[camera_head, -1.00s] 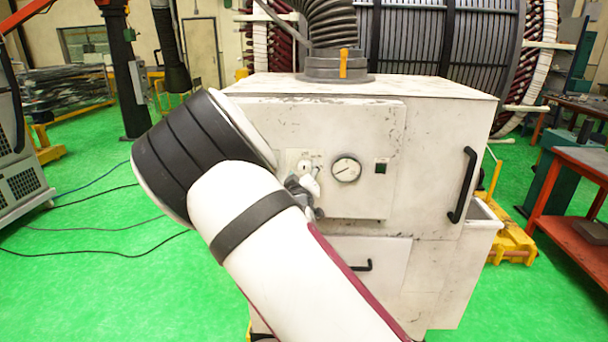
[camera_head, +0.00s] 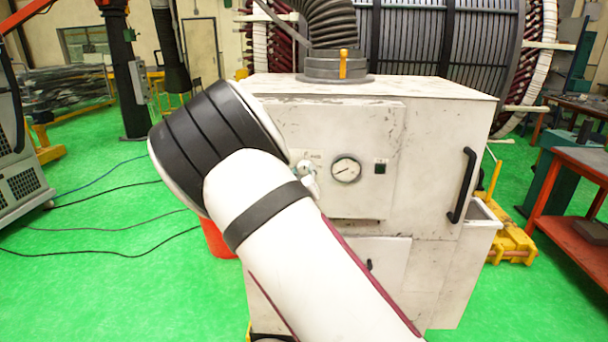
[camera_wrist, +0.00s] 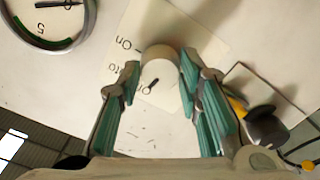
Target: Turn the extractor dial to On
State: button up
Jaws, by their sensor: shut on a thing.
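The extractor dial (camera_wrist: 160,62) is a pale round knob on a cream label plate in the wrist view. The plate carries lettering seen upside down, with "On" (camera_wrist: 125,43) to the left of the dial. A short black mark shows on the near side of the knob. My gripper (camera_wrist: 160,78) has its teal-padded fingers on both sides of the dial, shut on it. In the head view the extractor cabinet (camera_head: 440,125) stands ahead, and my arm hides most of the dial area and gripper.
The cabinet has a black handle (camera_head: 462,186). A dark hose (camera_head: 333,25) rises from its top. A red object (camera_head: 216,238) stands behind my arm.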

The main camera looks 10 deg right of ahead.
jog(key=shift+a+m, duration=0.15)
jog(key=shift+m, duration=8.05)
jog(key=o, duration=1.1)
jog(key=shift+o, duration=0.2)
jog(key=v, duration=1.2)
jog(key=shift+r, duration=0.1)
